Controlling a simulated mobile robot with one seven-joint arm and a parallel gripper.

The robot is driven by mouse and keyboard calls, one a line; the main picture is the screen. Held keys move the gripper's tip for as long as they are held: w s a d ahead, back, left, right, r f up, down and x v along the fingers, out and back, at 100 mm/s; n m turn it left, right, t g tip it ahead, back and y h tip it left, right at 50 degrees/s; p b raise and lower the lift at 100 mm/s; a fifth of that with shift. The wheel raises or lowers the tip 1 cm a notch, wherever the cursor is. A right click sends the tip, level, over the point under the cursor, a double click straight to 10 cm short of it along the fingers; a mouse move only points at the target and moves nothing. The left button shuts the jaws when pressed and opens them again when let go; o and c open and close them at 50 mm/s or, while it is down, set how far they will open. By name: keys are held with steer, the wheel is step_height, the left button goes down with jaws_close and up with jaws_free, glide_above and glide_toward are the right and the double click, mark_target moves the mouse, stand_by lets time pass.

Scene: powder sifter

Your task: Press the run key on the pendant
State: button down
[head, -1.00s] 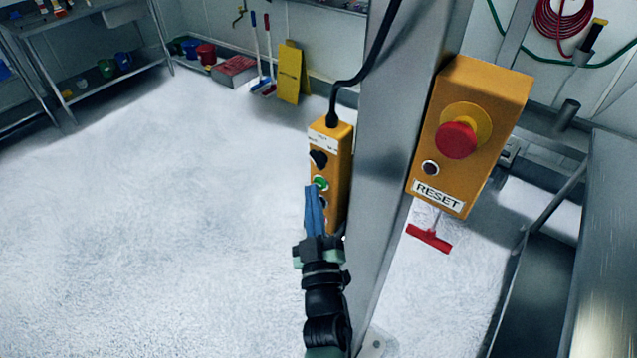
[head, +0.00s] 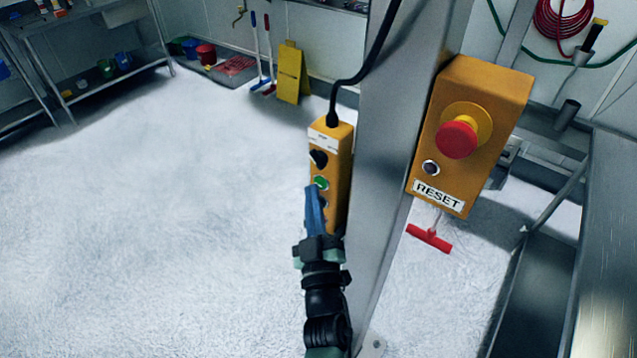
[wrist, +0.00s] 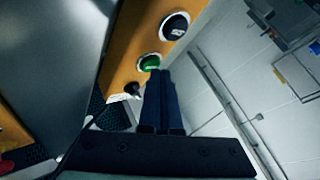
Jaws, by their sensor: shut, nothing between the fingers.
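The yellow pendant (head: 343,178) hangs by a black cable on the left side of a steel post. On its face are a black knob (head: 318,159), a green key (head: 321,183) below it, and a darker button under that, partly hidden by my fingers. I cannot read which key is marked run. My gripper (head: 312,188) is shut and empty, its blue fingertips at the lower edge of the green key. In the wrist view the green key (wrist: 149,62) sits right at the fingertips (wrist: 158,73); I cannot tell whether they touch it.
The steel post (head: 385,150) stands right beside the pendant. A yellow box (head: 490,100) with a red stop button (head: 456,139) and a RESET label is on its right. The floor to the left is clear. A shelf (head: 90,60) stands far left.

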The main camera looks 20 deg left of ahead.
steer(key=shift+s+a, duration=0.2)
steer(key=shift+s, duration=0.35)
steer(key=s, duration=0.1)
steer(key=s+a+b, duration=0.1)
steer(key=s, duration=0.1)
steer(key=s+b, duration=0.1)
steer(key=shift+s+a, duration=0.35)
steer(key=shift+w, duration=0.1)
stand_by(0.5)
